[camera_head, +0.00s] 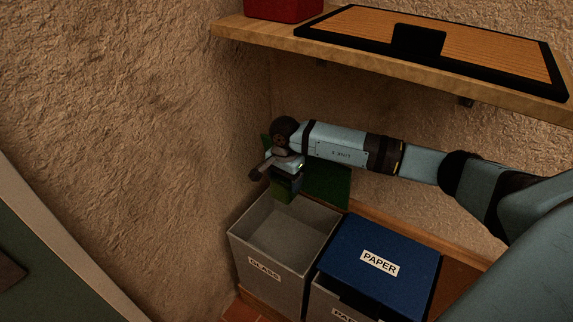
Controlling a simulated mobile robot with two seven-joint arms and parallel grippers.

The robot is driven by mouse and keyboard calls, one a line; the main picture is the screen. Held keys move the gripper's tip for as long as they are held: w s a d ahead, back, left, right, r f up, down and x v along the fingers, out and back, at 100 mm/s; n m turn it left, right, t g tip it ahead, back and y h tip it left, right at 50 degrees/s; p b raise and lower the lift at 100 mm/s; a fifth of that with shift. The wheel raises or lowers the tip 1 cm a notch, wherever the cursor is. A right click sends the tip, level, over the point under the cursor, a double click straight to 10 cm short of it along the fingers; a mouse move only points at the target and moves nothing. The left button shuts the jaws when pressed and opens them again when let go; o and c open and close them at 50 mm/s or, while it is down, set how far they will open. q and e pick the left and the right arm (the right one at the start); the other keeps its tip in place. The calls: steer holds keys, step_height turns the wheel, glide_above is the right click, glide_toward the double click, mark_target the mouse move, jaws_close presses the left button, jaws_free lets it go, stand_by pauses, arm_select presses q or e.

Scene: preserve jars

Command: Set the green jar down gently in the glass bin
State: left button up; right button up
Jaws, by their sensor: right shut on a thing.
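My right gripper (272,172) comes in from the right. It is shut on the green jar (284,193), which it holds upright over the back part of the glass bin. The glass bin (264,269) is a grey open box with a "GLASS" label on its front. Its visible inside looks empty. The gripper hides the top of the jar, and I cannot tell exactly how far the jar's base is from the bin's rim. My left gripper is not in view.
A paper bin with a blue lid (375,272) stands right of the glass bin. A green panel (330,184) is behind the bins. A wooden shelf (375,62) above holds a black-framed board (480,55) and a red object (283,8). Rough walls close the corner.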

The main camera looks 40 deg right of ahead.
steer(key=shift+d+f, duration=0.3)
arm_select(q)
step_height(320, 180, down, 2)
steer(key=b, duration=0.5)
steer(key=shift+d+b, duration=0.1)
steer(key=shift+b, duration=0.2)
arm_select(e)
step_height(320, 180, down, 10)
steer(key=shift+r, duration=0.2)
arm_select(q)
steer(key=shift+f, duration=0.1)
